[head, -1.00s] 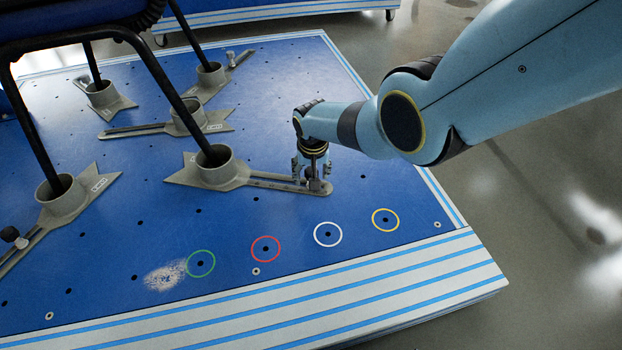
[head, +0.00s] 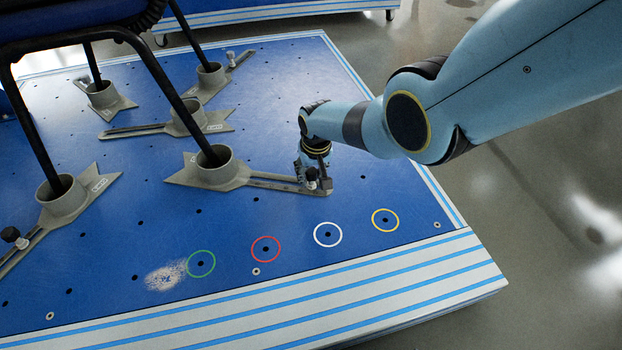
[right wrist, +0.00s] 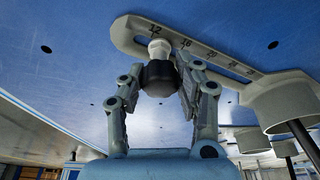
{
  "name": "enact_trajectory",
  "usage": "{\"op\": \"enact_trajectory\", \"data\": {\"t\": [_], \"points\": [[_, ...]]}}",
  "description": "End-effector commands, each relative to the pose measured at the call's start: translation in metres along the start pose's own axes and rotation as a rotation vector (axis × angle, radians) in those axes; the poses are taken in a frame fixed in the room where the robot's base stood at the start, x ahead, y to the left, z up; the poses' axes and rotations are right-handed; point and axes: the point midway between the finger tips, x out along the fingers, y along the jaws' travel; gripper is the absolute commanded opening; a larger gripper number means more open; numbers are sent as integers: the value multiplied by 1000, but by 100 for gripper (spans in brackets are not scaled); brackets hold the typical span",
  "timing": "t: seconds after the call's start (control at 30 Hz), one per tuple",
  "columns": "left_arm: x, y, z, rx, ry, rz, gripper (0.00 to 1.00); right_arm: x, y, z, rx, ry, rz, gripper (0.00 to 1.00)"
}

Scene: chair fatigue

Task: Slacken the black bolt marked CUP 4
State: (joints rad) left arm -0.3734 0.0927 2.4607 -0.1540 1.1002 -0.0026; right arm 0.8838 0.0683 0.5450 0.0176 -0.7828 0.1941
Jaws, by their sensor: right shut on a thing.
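A black-headed bolt (right wrist: 160,80) stands at the end of a long slotted grey foot plate (right wrist: 205,55), which has a number scale along its slot. In the head view this plate (head: 270,181) runs right from a grey cup (head: 213,170) holding a black chair leg. My right gripper (head: 317,176) points down over the plate's right end. In the right wrist view its two fingers (right wrist: 160,75) are shut on the bolt head, one on each side. I cannot read a CUP 4 mark on this plate. My left gripper is not in view.
Other cups on slotted plates hold the chair's other legs; one (head: 62,200) has a black-headed bolt (head: 11,235) at far left. Green (head: 200,264), red (head: 265,249), white (head: 328,235) and yellow (head: 385,220) rings mark the blue board (head: 300,275). The board's front is clear.

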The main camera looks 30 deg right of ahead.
Motion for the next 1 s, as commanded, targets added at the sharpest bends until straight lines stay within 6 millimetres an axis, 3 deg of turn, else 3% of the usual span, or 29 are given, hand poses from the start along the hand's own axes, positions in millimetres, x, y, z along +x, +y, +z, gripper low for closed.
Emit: {"op": "enact_trajectory", "data": {"t": [0.7, 0.73, 0.87, 1.0], "points": [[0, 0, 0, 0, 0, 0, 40, 0, 0, 0, -156, 1, -40, 22], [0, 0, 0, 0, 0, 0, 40, 0, 0, 0, -156, 1, -40, 37], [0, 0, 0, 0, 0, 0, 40, 0, 0, 0, -155, 0, -40, 54], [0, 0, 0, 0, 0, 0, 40, 0, 0, 0, -155, 0, -39, 56]]}}
